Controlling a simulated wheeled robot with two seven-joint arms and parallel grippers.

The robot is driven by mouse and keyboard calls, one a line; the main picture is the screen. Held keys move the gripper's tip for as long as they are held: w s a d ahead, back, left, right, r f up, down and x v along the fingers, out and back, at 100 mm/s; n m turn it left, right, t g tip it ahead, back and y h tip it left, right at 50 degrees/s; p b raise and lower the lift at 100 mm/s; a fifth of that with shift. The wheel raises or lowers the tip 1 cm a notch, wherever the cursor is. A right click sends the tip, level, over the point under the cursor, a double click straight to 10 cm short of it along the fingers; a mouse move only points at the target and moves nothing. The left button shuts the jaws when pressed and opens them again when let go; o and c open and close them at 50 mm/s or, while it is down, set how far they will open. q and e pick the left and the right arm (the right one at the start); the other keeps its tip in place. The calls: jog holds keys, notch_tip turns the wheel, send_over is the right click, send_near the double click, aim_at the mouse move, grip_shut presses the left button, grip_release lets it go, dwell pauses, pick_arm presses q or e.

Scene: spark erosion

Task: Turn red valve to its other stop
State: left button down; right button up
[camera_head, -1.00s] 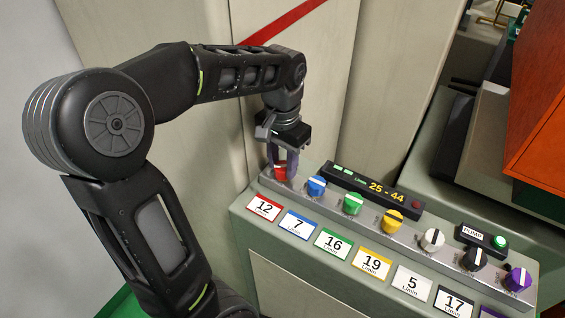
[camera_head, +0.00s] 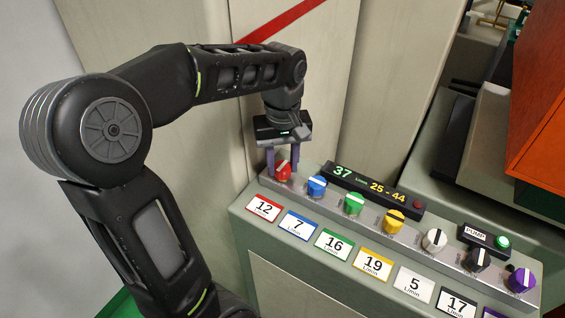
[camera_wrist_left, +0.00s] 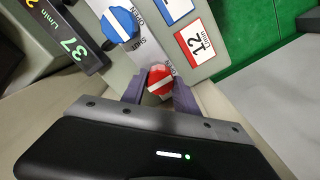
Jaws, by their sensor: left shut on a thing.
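The red valve (camera_head: 283,171) is a round knob with a white bar, at the far left end of the knob row on the grey panel. My left gripper (camera_head: 283,163) points down from above and is shut on the red valve, one finger on each side. In the left wrist view the red valve (camera_wrist_left: 159,80) sits between the two purple-grey fingers (camera_wrist_left: 159,92), its white bar slanted. The panel beside it carries the words SHUT and OPEN. A white plate with a red top edge (camera_head: 264,208) reads 12 L/min. My right gripper is not in view.
Blue (camera_head: 317,186), green (camera_head: 354,203), yellow (camera_head: 394,221), white, black and purple knobs continue the row to the right. The display (camera_head: 371,190) behind them reads 37 in green and 25 - 44 in yellow. A green pump lamp (camera_head: 503,242) is lit.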

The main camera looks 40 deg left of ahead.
aim_at(282, 166)
pick_arm(q)
jog(key=shift+n, duration=0.6)
jog(key=c, duration=0.9)
grip_release()
jog(key=shift+r, duration=0.1)
notch_tip(282, 166, up, 8)
jog(key=shift+f, duration=0.15)
jog(key=shift+f, duration=0.1)
